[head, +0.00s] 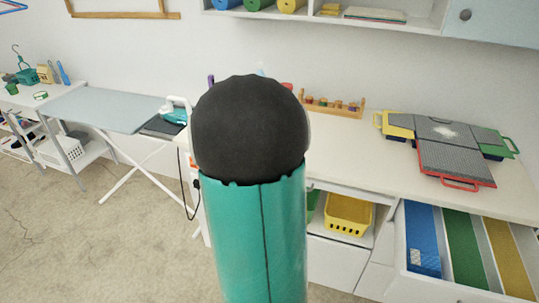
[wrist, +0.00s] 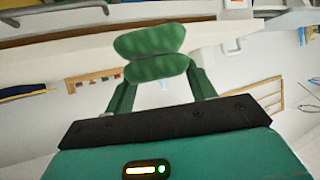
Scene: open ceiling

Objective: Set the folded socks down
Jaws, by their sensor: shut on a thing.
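The folded socks (wrist: 150,42) are a green bundle of two stacked rounded lobes in the wrist view. My gripper (wrist: 158,70) is shut on them, with a dark green finger at either side. The socks are held out beyond the fingertips. In the head view, the socks and gripper are hidden behind my own teal and black arm. An open drawer (head: 398,252) at the lower right has blue (head: 423,232), green (head: 464,240) and yellow (head: 508,250) strips. A small blue-and-white patterned thing (head: 425,262) lies at the near end of the blue strip.
The white counter (head: 350,145) holds a spool rack (head: 335,106) and, at right, grey panels with coloured handles (head: 450,150). A yellow basket (head: 347,214) sits in a cubby below. An ironing board (head: 100,108) with an iron (head: 176,110) stands left.

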